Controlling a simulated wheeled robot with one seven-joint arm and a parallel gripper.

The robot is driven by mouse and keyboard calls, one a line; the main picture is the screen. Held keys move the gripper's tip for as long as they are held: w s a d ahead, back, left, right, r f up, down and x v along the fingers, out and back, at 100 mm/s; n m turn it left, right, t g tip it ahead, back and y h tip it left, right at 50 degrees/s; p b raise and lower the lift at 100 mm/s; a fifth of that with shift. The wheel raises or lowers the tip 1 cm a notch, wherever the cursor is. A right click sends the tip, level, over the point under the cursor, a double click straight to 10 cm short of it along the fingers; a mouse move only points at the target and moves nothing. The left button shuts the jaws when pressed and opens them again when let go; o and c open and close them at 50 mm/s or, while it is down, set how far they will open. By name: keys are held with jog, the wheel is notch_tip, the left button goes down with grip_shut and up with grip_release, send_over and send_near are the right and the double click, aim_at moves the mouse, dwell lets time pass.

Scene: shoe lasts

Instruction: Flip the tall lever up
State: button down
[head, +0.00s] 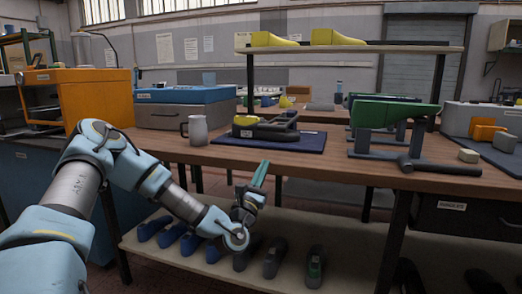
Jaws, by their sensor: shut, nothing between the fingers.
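My gripper (262,168) is in front of the bench's front edge, below the blue mat, with its long green fingers together and nothing seen between them. I cannot tell for sure which part is the tall lever. A dark grey fixture (361,142) stands on the bench at the right, with a long bar lying low and a post (417,140) rising from it under a green shoe last (395,112). Another dark fixture (275,132) with a yellow last (246,120) sits on the blue mat (268,143). My gripper is apart from both fixtures.
A grey mug (196,130) and a blue-lidded case (185,107) stand on the wooden bench (330,157) to the left. A shelf (350,48) with yellow lasts rises behind. A small beige block (468,156) lies at the right. Several shoes sit on the lower shelf (340,250).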

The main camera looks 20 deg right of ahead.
jog(key=n, duration=0.1)
jog(key=a+n+t, duration=0.1)
jog(key=n+t, duration=0.1)
jog(key=shift+w+a+r+y, duration=0.2)
jog(key=shift+w+r+y, duration=0.05)
jog(key=shift+w+y, duration=0.15)
jog(key=p+x, duration=0.1)
jog(key=x, duration=0.9)
jog(key=shift+p, duration=0.3)
